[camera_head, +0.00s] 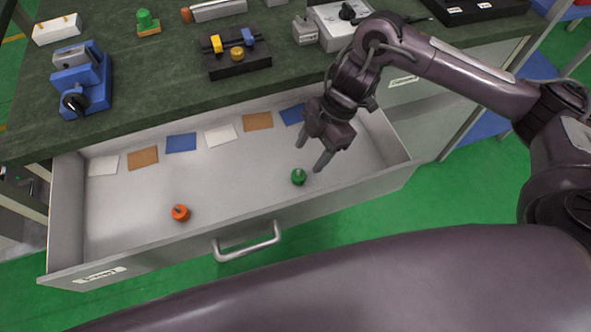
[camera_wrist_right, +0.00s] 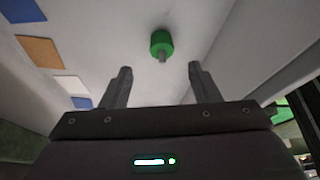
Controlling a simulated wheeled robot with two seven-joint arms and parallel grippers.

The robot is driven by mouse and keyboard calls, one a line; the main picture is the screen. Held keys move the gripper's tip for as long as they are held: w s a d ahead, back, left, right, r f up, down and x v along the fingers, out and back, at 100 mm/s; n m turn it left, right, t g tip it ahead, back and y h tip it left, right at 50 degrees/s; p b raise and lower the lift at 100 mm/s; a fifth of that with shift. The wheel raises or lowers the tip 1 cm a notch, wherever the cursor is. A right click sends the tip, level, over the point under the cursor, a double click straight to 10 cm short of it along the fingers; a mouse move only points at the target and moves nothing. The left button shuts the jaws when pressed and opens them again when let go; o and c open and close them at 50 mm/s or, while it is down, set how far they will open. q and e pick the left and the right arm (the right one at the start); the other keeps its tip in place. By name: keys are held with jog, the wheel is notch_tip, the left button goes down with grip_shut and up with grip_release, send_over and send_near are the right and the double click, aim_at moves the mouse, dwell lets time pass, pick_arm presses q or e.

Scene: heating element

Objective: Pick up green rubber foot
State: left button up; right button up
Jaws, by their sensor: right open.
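The green rubber foot (camera_head: 298,177) is a small green cylinder with a thin metal stud, lying in the open drawer toward its front right. My right gripper (camera_head: 312,158) is open and empty, a little above the drawer floor and close to the green foot. In the right wrist view the green foot (camera_wrist_right: 161,43) lies beyond the two fingertips (camera_wrist_right: 160,72), roughly centred between them, with its stud pointing toward the gripper. Nothing touches the foot that I can see. My left gripper does not show.
An orange rubber foot (camera_head: 180,212) lies farther left in the same drawer (camera_head: 240,185). Several coloured cards, such as a blue one (camera_head: 181,142), line its back. The drawer walls and front handle (camera_head: 247,243) bound the space. The green worktop (camera_head: 150,90) above holds fixtures.

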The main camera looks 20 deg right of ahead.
aim_at(300, 170)
jog(key=x, duration=0.7)
jog(key=shift+s+a+f, duration=0.15)
jog(key=shift+s+a, duration=0.1)
jog(key=shift+a, duration=0.05)
jog(key=c, duration=1)
